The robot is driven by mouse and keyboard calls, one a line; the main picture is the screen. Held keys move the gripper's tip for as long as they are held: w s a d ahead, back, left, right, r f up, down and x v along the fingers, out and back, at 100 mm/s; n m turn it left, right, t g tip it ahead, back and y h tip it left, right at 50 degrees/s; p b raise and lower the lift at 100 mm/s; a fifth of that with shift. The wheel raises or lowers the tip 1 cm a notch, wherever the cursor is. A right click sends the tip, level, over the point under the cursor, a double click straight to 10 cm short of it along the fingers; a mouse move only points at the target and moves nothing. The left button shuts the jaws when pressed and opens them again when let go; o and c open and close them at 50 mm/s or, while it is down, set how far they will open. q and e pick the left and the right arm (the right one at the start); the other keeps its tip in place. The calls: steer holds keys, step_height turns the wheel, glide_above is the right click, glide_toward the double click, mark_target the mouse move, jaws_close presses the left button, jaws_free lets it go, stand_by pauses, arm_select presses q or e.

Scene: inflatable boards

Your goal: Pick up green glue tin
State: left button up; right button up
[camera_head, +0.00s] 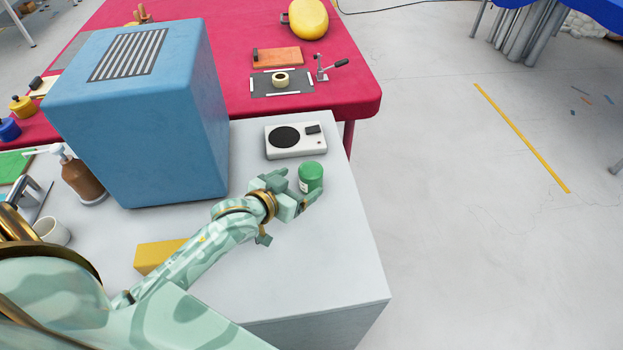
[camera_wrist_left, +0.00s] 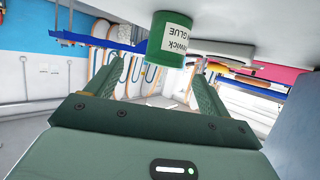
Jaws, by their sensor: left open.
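The green glue tin (camera_head: 311,175) stands upright on the light grey table near its right side, in front of a white device. In the left wrist view the tin (camera_wrist_left: 171,44) shows its white label with "GLUE" on it, beyond and between the two fingers. My left gripper (camera_head: 300,188) is open at the tin, with a finger on the tin's left and one at its near side. Whether a finger touches the tin cannot be told. My right gripper is not in view.
The white device with a black disc (camera_head: 295,140) sits just behind the tin. A large blue box (camera_head: 150,120) stands to the left. A yellow block (camera_head: 160,254) lies under my left arm. The front right of the grey table (camera_head: 335,260) is clear.

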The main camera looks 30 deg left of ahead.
mark_target(311, 173)
arm_select(q)
steer(key=x, duration=0.2)
steer(key=shift+w+f+b, duration=0.25)
steer(key=shift+w+b, duration=0.1)
steer(key=x, duration=0.1)
steer(key=b+x, duration=0.2)
steer(key=x, duration=0.1)
steer(key=shift+s+a+f, duration=0.15)
steer(key=shift+a+f, duration=0.1)
steer(key=shift+a, duration=0.1)
steer(key=shift+w+d, duration=0.1)
steer(key=shift+w, duration=0.35)
steer(key=shift+s, duration=0.1)
steer(key=shift+c, duration=0.3)
steer(key=shift+r, duration=0.1)
steer(key=c, duration=1.3)
steer(key=shift+r, duration=0.1)
